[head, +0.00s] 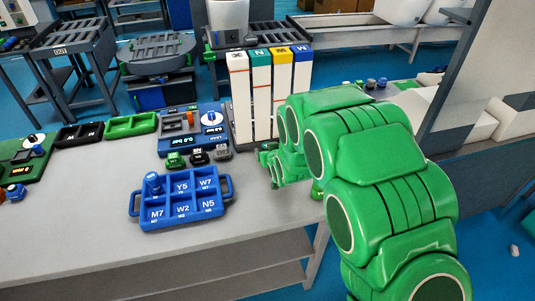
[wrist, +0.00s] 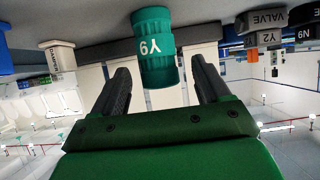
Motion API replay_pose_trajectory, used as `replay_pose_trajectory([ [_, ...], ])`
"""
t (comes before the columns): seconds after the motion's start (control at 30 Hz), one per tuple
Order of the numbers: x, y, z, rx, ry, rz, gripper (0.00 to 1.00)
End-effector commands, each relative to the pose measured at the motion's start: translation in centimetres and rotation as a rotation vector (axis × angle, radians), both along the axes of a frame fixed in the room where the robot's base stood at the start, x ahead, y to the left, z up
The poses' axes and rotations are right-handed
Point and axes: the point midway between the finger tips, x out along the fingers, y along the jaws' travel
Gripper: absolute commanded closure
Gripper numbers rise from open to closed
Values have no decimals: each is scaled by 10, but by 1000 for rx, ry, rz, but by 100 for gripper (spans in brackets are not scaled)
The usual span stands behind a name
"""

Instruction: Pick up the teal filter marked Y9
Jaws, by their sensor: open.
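The teal filter (wrist: 155,48), a ribbed cylinder marked Y9, is in the upper middle of the wrist view. My gripper (wrist: 160,68) is open, with one dark finger on each side of the filter. The near end of the filter shows between the fingers, with a visible gap on both sides. I cannot tell how deep the filter sits between them. In the head view my green arm hides most of the gripper, and I cannot make out the Y9 filter there.

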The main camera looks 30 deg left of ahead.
Motion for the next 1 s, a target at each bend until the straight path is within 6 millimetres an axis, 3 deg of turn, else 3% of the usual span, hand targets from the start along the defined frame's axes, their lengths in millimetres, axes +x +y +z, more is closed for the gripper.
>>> replay_pose_trajectory([
  [0.3,16,14,-15,-2,2,0,24],
  [0.57,18,15,-15,-1,0,0,24],
  [0.93,18,15,-15,-1,0,0,81],
  [1.0,18,15,-15,-1,-1,0,82],
])
